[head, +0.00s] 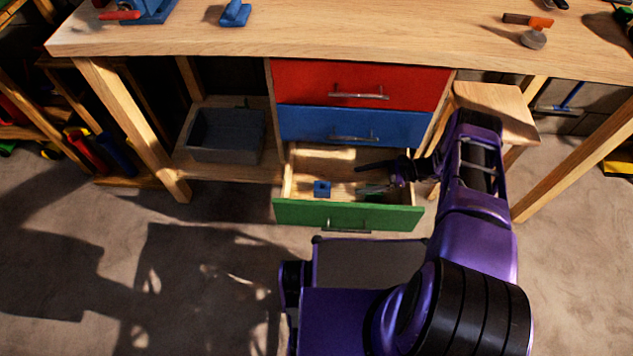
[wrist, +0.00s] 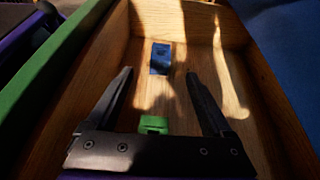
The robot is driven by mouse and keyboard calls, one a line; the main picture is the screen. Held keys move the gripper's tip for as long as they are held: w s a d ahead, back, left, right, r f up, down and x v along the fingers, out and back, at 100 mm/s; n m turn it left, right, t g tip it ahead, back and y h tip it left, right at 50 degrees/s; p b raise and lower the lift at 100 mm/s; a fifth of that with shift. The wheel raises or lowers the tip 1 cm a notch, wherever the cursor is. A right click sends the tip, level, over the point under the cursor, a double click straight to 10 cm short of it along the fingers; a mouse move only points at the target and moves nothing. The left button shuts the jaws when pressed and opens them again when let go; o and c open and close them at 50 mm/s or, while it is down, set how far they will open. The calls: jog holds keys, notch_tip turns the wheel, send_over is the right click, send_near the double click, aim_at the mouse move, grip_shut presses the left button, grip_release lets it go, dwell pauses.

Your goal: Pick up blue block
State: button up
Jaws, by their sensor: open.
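A small blue block (head: 322,188) lies on the floor of the open green-fronted drawer (head: 348,215), toward its left side in the head view. In the wrist view the blue block (wrist: 160,58) lies beyond my fingertips, between their lines, partly in sunlight. My gripper (head: 368,177) is over the right part of the drawer. In the wrist view my gripper (wrist: 158,72) is open, with nothing between its fingertips. A green object (wrist: 154,124) shows close to the gripper's base, partly hidden by it.
The drawer's wooden walls (wrist: 90,85) enclose the block. The closed blue drawer (head: 355,125) and red drawer (head: 358,85) sit above under the workbench top (head: 330,35). A grey bin (head: 226,135) stands on the shelf at left, and a wooden stool (head: 497,108) at right.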

aim_at(326, 186)
jog(key=shift+a+f+m, duration=0.2)
jog(key=shift+f+m, duration=0.1)
jog(key=shift+f, duration=0.1)
jog(key=x, duration=1.2)
jog(key=shift+w, duration=0.15)
grip_shut()
